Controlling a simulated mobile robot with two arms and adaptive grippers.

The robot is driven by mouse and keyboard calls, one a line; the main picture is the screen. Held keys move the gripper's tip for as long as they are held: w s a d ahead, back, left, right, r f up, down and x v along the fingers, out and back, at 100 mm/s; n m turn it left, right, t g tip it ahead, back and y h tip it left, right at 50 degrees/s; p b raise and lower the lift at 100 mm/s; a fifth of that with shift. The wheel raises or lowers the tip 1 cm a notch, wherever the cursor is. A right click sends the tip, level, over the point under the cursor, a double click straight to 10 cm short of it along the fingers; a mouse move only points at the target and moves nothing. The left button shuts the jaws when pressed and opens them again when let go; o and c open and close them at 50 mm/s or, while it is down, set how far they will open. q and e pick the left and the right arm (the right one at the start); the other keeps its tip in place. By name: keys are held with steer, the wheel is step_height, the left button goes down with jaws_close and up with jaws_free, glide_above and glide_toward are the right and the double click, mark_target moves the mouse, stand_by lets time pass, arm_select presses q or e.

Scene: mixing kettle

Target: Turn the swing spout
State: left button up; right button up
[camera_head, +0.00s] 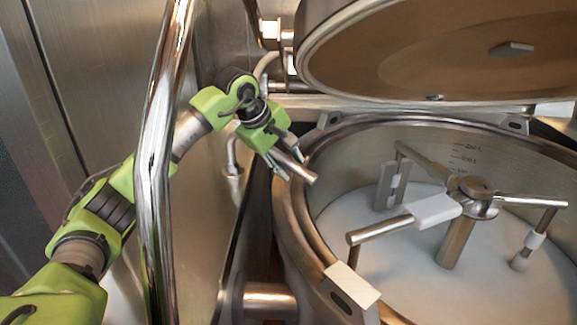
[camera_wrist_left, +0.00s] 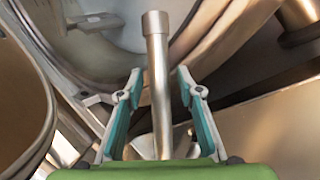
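The swing spout is a metal pipe whose free end (camera_head: 305,175) sticks out beside the left rim of the kettle (camera_head: 291,212). In the left wrist view the spout (camera_wrist_left: 158,65) runs up between my fingers and ends in a thicker collar. My left gripper (camera_head: 290,165) is open, with one finger on each side of the pipe. In the left wrist view a gap shows between each fingertip of the gripper (camera_wrist_left: 160,82) and the pipe. In the head view the gripper hides the rest of the spout. My right gripper is not in view.
The round lid (camera_head: 430,55) is raised above the kettle. A mixing agitator (camera_head: 475,192) stands inside over pale contents. A shiny vertical tube (camera_head: 155,160) crosses in front of my left arm. A metal wall (camera_head: 100,65) stands at the left.

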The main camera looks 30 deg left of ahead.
arm_select(q)
jaws_close()
steer(key=shift+r, duration=0.1)
steer(key=w+a+n+y+p, duration=0.1)
steer(key=w+n+y+p, duration=0.2)
steer(key=w+n, duration=0.3)
steer(key=shift+w+a+p, duration=0.3)
steer(key=shift+w+p, duration=0.45)
steer(key=shift+w, duration=1.35)
